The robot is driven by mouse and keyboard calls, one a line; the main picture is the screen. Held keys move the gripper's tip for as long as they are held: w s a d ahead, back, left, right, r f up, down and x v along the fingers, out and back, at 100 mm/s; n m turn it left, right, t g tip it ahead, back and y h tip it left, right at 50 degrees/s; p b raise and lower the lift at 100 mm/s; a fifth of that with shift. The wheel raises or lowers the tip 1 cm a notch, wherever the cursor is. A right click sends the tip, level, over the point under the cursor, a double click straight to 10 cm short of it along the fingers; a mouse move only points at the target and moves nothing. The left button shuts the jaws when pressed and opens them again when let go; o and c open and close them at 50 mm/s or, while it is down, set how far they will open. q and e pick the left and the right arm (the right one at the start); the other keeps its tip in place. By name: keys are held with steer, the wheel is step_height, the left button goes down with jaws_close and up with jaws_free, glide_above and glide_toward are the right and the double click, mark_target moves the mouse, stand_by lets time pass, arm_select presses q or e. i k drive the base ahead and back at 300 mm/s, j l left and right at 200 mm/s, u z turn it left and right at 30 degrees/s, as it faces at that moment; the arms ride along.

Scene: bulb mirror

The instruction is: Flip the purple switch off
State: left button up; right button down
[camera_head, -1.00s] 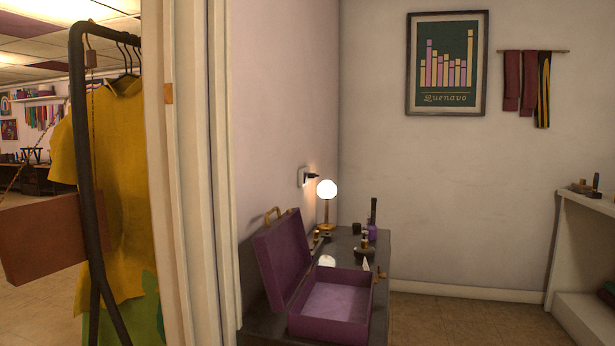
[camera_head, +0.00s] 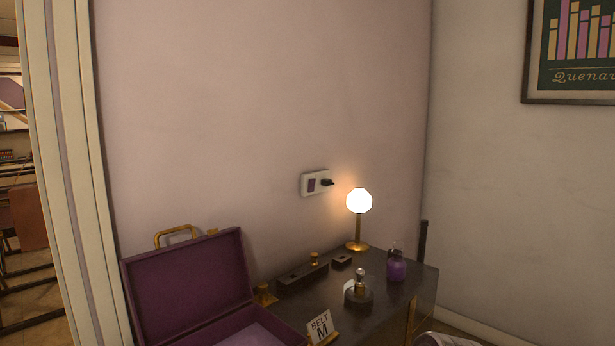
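A small purple switch (camera_head: 311,185) sits on the left half of a white wall plate (camera_head: 306,190) above the desk. A black plug (camera_head: 327,183) is in the right half of the plate. Which way the switch is set is too small to tell. A globe lamp (camera_head: 359,202) with a brass stem stands on the desk to the right of the plate, and it is lit. Neither of my grippers can be made out in view. A pale rounded shape at the bottom edge is cut off and may be part of my arm.
The dark desk (camera_head: 394,310) stands against the wall. An open purple case (camera_head: 190,285) covers its left part. A purple bottle (camera_head: 397,268), a small stand (camera_head: 359,289) and a "BELT M" card (camera_head: 320,327) are on it. The wall around the plate is clear.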

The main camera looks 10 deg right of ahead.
mark_target(311, 182)
steer(key=l+u, duration=0.15)
steer(key=l, duration=0.3)
steer(key=k+l+u, duration=0.2)
steer(key=l, duration=0.25)
steer(key=l+u, duration=0.15)
steer(key=l, duration=0.35)
steer(key=l+u, duration=0.15)
steer(key=l, duration=0.25)
steer(key=k+l+u, duration=0.15)
steer(key=l+u, duration=0.15)
steer(key=k+l+u, duration=0.4)
steer(key=l+u, duration=0.2)
steer(key=l, duration=0.1)
